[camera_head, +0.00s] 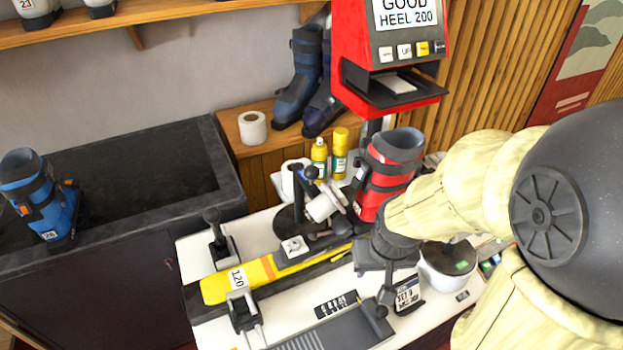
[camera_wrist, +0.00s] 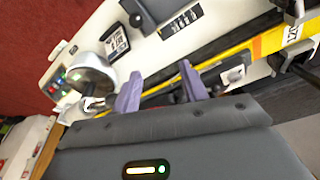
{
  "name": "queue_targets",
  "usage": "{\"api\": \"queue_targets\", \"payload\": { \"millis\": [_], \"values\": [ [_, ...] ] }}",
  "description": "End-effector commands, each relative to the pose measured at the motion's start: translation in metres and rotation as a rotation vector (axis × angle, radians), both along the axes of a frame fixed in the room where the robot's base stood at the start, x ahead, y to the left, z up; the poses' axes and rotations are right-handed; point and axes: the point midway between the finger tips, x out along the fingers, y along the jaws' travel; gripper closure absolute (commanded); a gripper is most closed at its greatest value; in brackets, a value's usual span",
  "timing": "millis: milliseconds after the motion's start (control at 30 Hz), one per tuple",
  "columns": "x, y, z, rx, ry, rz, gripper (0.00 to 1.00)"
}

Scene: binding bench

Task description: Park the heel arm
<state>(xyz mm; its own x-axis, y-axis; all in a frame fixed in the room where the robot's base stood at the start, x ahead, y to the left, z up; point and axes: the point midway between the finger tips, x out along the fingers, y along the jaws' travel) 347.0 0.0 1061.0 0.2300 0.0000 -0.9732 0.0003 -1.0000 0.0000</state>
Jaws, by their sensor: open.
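A yellow ski (camera_head: 232,284) marked 120 lies across the white bench, held in dark clamps (camera_head: 245,315). Above it stands a dark fixture with a post topped by a blue knob (camera_head: 312,172) and a tilted arm with a pale cylinder (camera_head: 325,204); I cannot tell for sure which part is the heel arm. My gripper (camera_head: 370,262) is above the ski's right part, right of the fixture. In the wrist view my gripper (camera_wrist: 160,88) has its two purple-grey fingers apart and nothing held between them; the ski (camera_wrist: 240,52) shows beyond. My wrist hides the ski's right end.
A red boot (camera_head: 385,175) stands behind my gripper, below a red machine (camera_head: 390,45). Yellow spray cans (camera_head: 340,155) stand beside it. A white pot (camera_head: 447,265) and a small sign (camera_head: 408,295) are close to my gripper. A blue boot (camera_head: 45,200) stands on the dark counter.

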Motion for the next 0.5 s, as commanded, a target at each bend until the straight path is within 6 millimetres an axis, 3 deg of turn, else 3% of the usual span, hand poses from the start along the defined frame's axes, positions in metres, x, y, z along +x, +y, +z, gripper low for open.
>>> {"api": "queue_targets", "payload": {
  "millis": [133, 233, 500],
  "values": [
    [0.01, 0.003, 0.007, -0.001, 0.005, 0.01, 0.46],
    [0.029, 0.007, 0.02, -0.005, 0.019, 0.026, 0.46],
    [0.11, 0.045, 0.079, -0.021, 0.088, 0.117, 0.46]
  ]
}}
